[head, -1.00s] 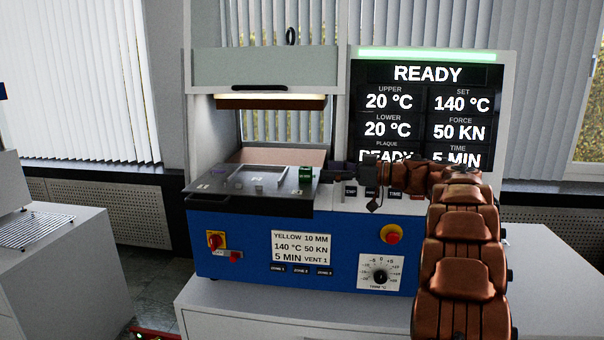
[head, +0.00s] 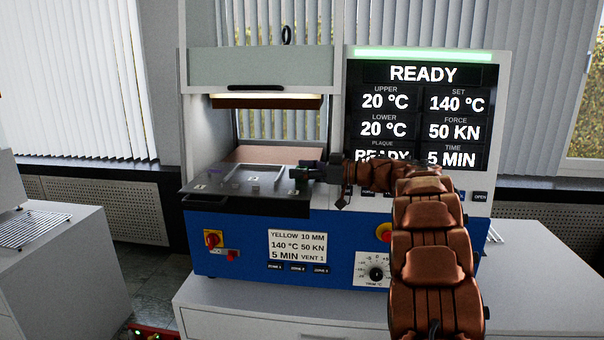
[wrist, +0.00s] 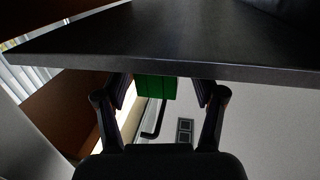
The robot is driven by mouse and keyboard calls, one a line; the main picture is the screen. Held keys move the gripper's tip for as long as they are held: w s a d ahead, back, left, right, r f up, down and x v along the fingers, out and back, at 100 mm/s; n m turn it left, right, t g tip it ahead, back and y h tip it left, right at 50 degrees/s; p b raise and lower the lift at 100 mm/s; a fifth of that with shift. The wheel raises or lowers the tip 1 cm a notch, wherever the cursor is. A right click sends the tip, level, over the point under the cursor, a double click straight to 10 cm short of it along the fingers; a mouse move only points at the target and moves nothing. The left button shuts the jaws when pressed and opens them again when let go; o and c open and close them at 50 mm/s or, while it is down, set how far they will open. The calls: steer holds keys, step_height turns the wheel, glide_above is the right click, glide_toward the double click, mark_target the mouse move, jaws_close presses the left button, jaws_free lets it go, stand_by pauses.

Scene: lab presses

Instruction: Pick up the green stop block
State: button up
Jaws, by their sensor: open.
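The green stop block (wrist: 155,87) shows in the wrist view between the two open fingers of my gripper (wrist: 160,92), with a gap on each side. In the head view my gripper (head: 303,172) is at the right end of the press's dark lower plate (head: 225,190), coming from the right. There the block (head: 299,174) is mostly hidden behind the gripper, with only a little dark green showing. In the wrist view the dark plate's edge (wrist: 160,68) runs across just beside the block.
The blue-fronted press (head: 220,222) stands on a white cabinet. Its upper part (head: 262,68) is raised above the plate. A display (head: 423,115) reading READY stands behind my arm. A grey bench with a wire rack (head: 30,228) is at the left.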

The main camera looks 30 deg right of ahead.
jaws_close()
stand_by(0.5)
steer(key=shift+r, duration=0.1)
steer(key=shift+r, duration=1.55)
steer(key=shift+s+r+b, duration=0.15)
steer(key=shift+s+b, duration=0.05)
steer(key=shift+b, duration=0.1)
steer(key=s+r+b, duration=0.1)
steer(key=s+b, duration=0.2)
steer(key=s, duration=1.2)
steer(key=shift+s+a+r, duration=0.15)
steer(key=shift+s+a, duration=0.1)
steer(key=shift+s, duration=0.1)
